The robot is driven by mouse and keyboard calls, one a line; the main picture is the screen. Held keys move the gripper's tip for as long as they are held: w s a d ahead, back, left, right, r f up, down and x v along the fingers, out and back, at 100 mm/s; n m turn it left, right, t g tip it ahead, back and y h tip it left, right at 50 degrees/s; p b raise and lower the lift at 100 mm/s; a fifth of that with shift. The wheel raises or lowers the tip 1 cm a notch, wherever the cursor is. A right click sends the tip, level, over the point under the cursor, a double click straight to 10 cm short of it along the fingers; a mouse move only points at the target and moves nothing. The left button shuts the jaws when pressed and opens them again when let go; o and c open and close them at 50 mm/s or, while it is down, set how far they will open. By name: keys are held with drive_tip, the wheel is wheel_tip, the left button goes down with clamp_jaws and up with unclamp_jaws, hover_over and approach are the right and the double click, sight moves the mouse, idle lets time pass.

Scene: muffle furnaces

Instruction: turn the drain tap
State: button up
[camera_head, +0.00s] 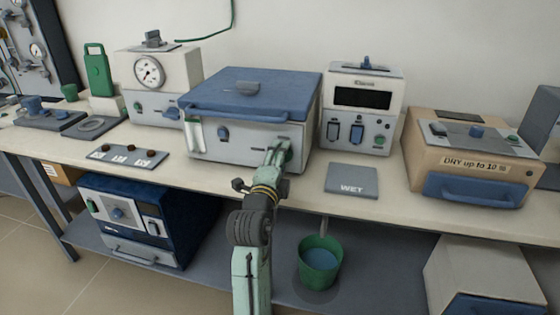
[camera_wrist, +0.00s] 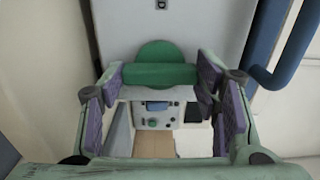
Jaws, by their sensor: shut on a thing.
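The drain tap (camera_wrist: 160,73) is a green disc with a thick green crossbar on a light grey panel in the wrist view. My gripper (camera_wrist: 160,80) has its purple-padded fingers on either side of the crossbar, closed against its two ends. The crossbar looks level across the picture. In the head view my gripper (camera_head: 278,152) reaches the lower right front of a white box with a blue lid (camera_head: 260,90). There my green fingers largely hide the tap.
A green bucket (camera_head: 319,276) with blue liquid stands on the lower shelf under a short pipe. A grey WET plate (camera_head: 351,181) lies right of my arm, and a dark plate with knobs (camera_head: 128,157) lies left. A tan DRY box (camera_head: 470,165) stands far right.

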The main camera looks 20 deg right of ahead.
drive_tip(key=n, duration=0.4)
drive_tip(key=shift+n, duration=0.4)
drive_tip(key=n, duration=0.4)
drive_tip(key=shift+n, duration=0.3)
drive_tip(key=n+p, duration=0.1)
drive_tip(key=n, duration=0.2)
drive_tip(key=shift+r+n, duration=0.1)
drive_tip(key=shift+n, duration=0.2)
drive_tip(key=n+p, duration=0.1)
drive_tip(key=n, duration=0.3)
drive_tip(key=shift+n+p, duration=0.3)
drive_tip(key=shift+p, duration=0.1)
drive_tip(key=o, duration=1.1)
drive_tip(key=shift+o, duration=0.2)
